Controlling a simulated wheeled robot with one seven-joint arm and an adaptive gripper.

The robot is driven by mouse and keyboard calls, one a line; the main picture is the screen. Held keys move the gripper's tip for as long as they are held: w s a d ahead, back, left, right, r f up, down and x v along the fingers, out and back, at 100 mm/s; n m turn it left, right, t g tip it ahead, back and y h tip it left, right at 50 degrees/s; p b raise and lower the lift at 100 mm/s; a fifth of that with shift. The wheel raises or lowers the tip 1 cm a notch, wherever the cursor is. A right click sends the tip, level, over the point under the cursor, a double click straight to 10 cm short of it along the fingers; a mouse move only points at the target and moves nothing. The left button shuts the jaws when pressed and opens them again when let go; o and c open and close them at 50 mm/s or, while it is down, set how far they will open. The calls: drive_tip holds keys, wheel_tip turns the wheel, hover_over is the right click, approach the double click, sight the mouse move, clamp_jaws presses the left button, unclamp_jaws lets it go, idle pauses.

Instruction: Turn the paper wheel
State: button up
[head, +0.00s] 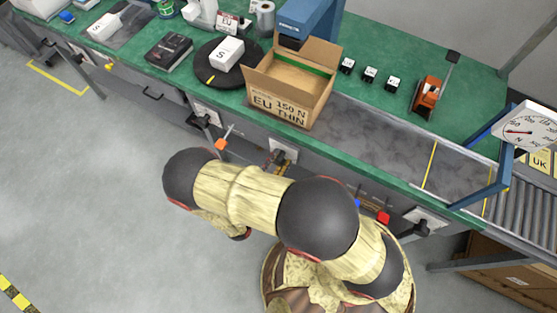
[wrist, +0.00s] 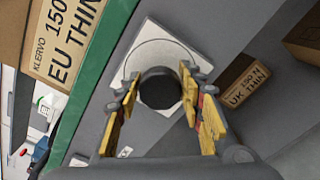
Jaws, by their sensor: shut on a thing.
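A dark round wheel (wrist: 160,90) sits on a square white plate (wrist: 150,48) with a thin arc drawn on it. No label on it can be read, so I cannot confirm that it is the paper wheel. My gripper (wrist: 160,86) has its yellow-padded fingers on both sides of the wheel and is shut on it. In the head view, my gripper (head: 275,160) is at the bench front, partly hidden by my arm. The white plate (head: 288,147) shows just beside it, and the wheel itself is hidden there.
An open carton (head: 280,104) marked 150 N EU THIN stands on the green bench (head: 390,50) above. A dial gauge (head: 527,126) is at the right. Another white plate with a black handle (head: 422,228) is along the bench front. The floor (head: 100,190) at left is clear.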

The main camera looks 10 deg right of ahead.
drive_tip(key=m+b, duration=0.1)
drive_tip(key=m, duration=0.3)
drive_tip(key=shift+f+m, duration=0.15)
drive_tip(key=shift+m, duration=0.25)
idle(0.4)
drive_tip(key=o, duration=1.1)
drive_tip(key=shift+o, duration=0.2)
drive_tip(key=shift+s, duration=0.1)
drive_tip(key=v, duration=1.2)
